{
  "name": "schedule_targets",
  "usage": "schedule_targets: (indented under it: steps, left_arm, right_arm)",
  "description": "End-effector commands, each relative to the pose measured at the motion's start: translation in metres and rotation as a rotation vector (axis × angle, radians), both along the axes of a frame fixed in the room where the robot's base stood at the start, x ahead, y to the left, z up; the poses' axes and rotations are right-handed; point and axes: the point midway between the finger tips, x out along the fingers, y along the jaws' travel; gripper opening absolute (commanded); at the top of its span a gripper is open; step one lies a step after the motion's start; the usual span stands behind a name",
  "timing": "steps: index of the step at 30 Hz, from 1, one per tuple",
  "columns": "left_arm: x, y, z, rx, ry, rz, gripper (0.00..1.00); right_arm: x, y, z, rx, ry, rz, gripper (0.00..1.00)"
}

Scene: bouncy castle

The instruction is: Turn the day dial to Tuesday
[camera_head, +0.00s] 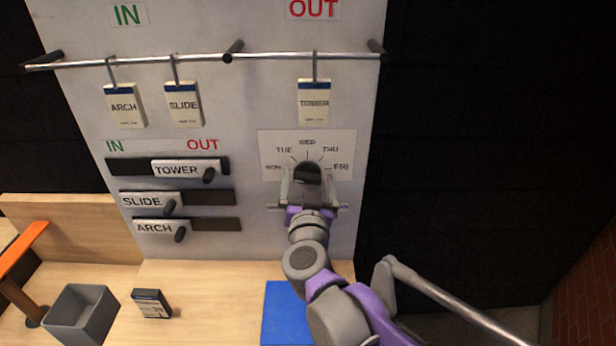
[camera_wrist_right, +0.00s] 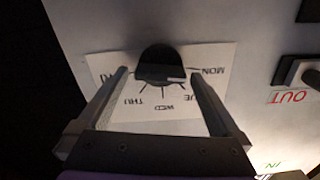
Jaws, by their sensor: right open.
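The day dial is a black round knob (camera_head: 307,171) on a white card (camera_head: 270,150) fixed to the grey panel. Day names fan around it, from MON at left over WED at top to FRI at right. In the right wrist view the card is upside down, and the knob (camera_wrist_right: 158,62) carries a pale mark on its MON and TUE side; its exact day is hard to tell. My right gripper (camera_head: 308,178) is open, its fingers on either side of the knob. In the wrist view (camera_wrist_right: 160,80) gaps show between fingers and knob. My left gripper is out of view.
Hanging tags (camera_head: 184,105) and a metal rail (camera_head: 180,58) are above. Sliders labelled TOWER (camera_head: 176,168), SLIDE (camera_head: 142,201) and ARCH (camera_head: 155,228) are left of the dial. A grey bin (camera_head: 80,312), small box (camera_head: 151,303) and blue mat (camera_head: 283,313) lie on the wooden counter (camera_head: 215,290).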

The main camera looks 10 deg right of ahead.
Motion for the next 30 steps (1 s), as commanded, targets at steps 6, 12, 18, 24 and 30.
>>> schedule_targets:
  steps: [6,12,18,24,30]
  left_arm:
    - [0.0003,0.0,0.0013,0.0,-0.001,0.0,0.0]
    - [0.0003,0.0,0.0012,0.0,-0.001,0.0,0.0]
    - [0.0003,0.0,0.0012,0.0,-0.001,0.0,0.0]
    - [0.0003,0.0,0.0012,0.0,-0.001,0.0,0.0]
    - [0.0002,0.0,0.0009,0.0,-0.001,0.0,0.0]
  right_arm:
    - [0.0081,-0.0005,-0.0003,0.0,0.0,0.001,1.0]
    - [0.0078,-0.0006,-0.0005,0.0,0.0,0.001,0.96]
    - [0.0077,-0.0006,-0.0005,0.0,0.0,0.001,0.6]
    - [0.0076,-0.0006,-0.0004,0.0,0.0,0.001,0.24]
    - [0.0076,-0.0007,-0.0005,0.01,-0.001,0.001,0.19]
